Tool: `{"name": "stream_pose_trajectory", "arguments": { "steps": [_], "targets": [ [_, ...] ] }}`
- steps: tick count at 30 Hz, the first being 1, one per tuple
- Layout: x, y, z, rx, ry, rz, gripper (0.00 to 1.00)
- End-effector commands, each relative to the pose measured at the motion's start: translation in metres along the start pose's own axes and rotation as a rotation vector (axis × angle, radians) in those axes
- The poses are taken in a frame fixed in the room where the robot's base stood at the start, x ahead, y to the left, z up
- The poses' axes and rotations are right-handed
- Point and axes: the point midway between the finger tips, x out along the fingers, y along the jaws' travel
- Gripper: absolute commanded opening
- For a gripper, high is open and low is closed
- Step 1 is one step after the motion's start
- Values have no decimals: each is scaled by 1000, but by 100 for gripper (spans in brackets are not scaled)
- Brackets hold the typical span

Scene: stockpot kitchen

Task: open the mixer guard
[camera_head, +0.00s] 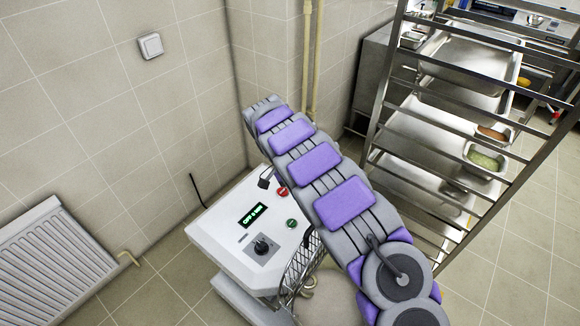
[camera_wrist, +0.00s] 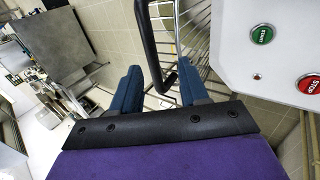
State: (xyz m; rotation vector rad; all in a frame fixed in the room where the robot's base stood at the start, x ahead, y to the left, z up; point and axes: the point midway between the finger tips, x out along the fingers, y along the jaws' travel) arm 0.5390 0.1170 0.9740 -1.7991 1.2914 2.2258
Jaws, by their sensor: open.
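The mixer (camera_head: 225,250) is a white machine with a display, a knob and red and green buttons; its top also shows in the wrist view (camera_wrist: 265,75) at the right. Its wire guard (camera_head: 297,268) shows partly beside my arm, and its metal wires show in the wrist view (camera_wrist: 193,28). A black bar (camera_wrist: 147,38), seemingly the guard's handle, comes down from the top of the wrist view and bends between my fingers. My gripper (camera_wrist: 160,66) is open, with a blue finger on each side of the bar's lower end. I cannot tell whether they touch. My arm hides the gripper in the head view.
A metal rack (camera_head: 440,130) with trays stands close to the right of my arm. A white radiator (camera_head: 60,265) is on the left wall. Pipes (camera_head: 311,60) run down the corner behind the mixer. Tiled floor is clear at the lower right.

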Motion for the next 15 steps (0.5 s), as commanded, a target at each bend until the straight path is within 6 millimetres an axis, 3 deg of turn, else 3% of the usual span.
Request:
{"name": "stream_pose_trajectory", "arguments": {
  "steps": [9, 15],
  "targets": [
    [-54, 0, 1, -2, 1, -3, 44],
    [-69, 0, 1, -3, 0, -3, 44]
  ]
}}
